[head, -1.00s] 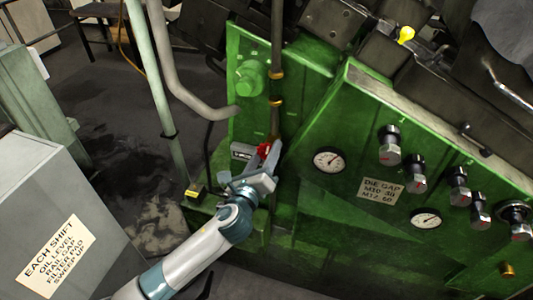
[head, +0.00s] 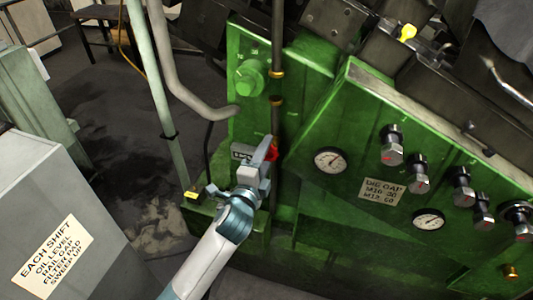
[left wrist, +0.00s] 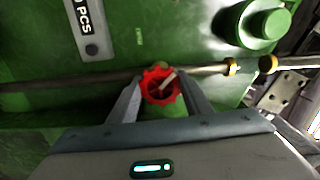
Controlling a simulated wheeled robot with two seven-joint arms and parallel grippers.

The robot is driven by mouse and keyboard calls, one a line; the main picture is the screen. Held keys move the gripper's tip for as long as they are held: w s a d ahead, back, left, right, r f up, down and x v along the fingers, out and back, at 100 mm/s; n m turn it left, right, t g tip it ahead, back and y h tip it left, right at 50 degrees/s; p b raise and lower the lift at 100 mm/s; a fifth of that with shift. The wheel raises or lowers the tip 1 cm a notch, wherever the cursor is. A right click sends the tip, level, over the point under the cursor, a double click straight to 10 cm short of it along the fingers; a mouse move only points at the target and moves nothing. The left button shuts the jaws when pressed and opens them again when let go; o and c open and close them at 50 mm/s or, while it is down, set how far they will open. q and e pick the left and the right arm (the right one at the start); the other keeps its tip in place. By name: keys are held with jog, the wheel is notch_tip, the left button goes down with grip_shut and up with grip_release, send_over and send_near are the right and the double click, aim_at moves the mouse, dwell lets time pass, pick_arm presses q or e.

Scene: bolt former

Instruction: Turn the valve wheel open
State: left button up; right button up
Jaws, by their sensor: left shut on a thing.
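The valve wheel (left wrist: 160,86) is small, red and scalloped, and sits on a dark vertical pipe on the green machine. In the left wrist view it lies between the two fingers of my left gripper (left wrist: 161,98), which is shut on it. In the head view, my left gripper (head: 268,152) covers most of the wheel, and only a red edge (head: 273,153) shows beside the finger. My right gripper is in neither view.
The green machine panel carries gauges (head: 330,160), several dark knobs (head: 391,145) and a die gap label (head: 381,191). A pale pipe (head: 166,100) stands left of my arm. A grey cabinet (head: 40,200) stands at the left.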

pick_arm(q)
jog(key=n, duration=0.6)
jog(key=shift+n, duration=0.3)
jog(key=n, duration=0.4)
jog(key=shift+p, duration=0.3)
jog(key=shift+n, duration=1.4)
jog(key=o, duration=1.1)
jog(key=shift+c, duration=0.2)
jog(key=shift+d+f, duration=0.1)
jog(key=shift+f, duration=0.05)
